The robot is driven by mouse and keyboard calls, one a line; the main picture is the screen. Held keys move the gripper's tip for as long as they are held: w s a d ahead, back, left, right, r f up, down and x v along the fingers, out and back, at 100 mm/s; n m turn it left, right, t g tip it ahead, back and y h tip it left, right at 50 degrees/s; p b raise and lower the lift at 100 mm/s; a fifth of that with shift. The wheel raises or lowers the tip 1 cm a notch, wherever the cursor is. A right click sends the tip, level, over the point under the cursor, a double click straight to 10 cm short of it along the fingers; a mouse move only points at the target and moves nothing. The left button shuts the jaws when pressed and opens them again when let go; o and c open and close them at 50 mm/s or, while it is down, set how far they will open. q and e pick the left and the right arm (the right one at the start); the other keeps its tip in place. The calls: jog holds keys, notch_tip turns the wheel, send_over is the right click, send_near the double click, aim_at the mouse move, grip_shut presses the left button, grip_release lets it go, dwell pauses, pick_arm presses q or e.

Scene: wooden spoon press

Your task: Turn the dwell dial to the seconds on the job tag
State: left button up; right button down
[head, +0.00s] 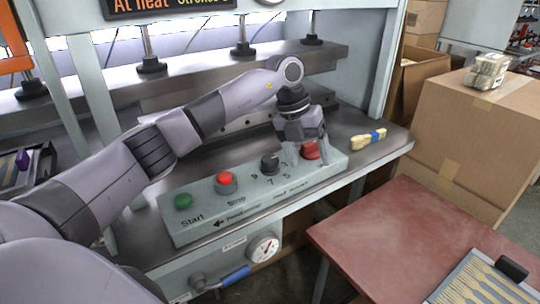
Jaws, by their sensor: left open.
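A pale green control box (190,228) sits on the front of the press's steel bench. A black knob (270,163) stands on it with small numbers printed around its front; which number it points at is too small to tell. My left gripper (308,153) is open and points down over the right part of the box, just right of the black knob. It partly hides a red button (311,150). I see no contact with the knob. I cannot make out a job tag with readable seconds. My right gripper is out of view.
A green Start button (183,201) and a red Stop button (226,182) are on the box. A gauge (263,248) and blue-handled lever (233,277) are below. A banded wooden bundle (369,138) lies right.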

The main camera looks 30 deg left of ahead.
aim_at(270, 159)
pick_arm(q)
jog(key=a+r+y, duration=0.1)
jog(key=a, duration=0.1)
jog(key=s+a+r+n+y, duration=0.1)
jog(key=a, duration=0.2)
jog(key=a+r+n+g+y, duration=0.1)
jog(key=a, duration=0.2)
jog(key=shift+s+a+r, duration=0.2)
jog(key=shift+a+r, duration=0.05)
jog(key=shift+r, duration=0.15)
jog(key=shift+s+a, duration=0.15)
jog(key=shift+a, duration=0.15)
notch_tip(270, 159, down, 7)
jog(key=shift+r, duration=0.1)
jog(key=shift+c, duration=0.3)
jog(key=c, duration=1)
